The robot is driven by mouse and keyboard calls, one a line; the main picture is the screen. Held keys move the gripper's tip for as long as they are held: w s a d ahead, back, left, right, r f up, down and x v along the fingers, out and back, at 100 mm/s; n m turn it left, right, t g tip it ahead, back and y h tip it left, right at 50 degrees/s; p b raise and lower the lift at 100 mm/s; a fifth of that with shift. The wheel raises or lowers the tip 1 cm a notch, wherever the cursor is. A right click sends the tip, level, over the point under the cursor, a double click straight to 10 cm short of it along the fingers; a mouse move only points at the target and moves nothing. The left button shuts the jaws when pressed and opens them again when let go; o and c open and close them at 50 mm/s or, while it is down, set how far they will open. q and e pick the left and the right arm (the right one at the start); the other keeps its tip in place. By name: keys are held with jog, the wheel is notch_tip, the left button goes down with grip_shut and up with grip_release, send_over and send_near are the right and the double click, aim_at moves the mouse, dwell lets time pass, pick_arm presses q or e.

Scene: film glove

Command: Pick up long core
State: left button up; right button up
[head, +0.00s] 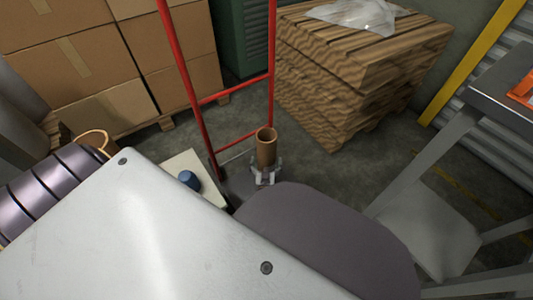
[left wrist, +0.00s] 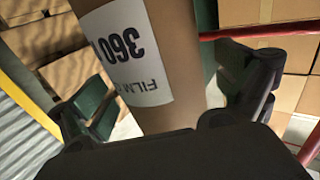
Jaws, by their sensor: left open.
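The long core (head: 266,148) is a brown cardboard tube, standing upright with its open top showing in the head view. My left gripper (head: 265,172) is at the tube's lower visible part, and the tube's lower end is hidden. In the left wrist view the core (left wrist: 185,60) carries a white label with dark print and runs between the two fingers of my left gripper (left wrist: 168,95). The fingers are open, one on each side, with gaps between them and the tube. My right gripper is not in view.
A red hand-truck frame (head: 191,80) rises close to the left of the core. Stacked cardboard boxes (head: 75,60) stand behind it. A stack of wooden pallets (head: 350,85) is at the back right. A grey table (head: 490,85) stands at the right. A blue knob-like object (head: 189,180) is left of the core.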

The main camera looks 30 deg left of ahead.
aim_at(266, 153)
pick_arm(q)
jog(key=c, duration=1.2)
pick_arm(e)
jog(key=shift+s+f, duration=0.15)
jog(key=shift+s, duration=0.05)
pick_arm(q)
jog(key=shift+r, duration=0.1)
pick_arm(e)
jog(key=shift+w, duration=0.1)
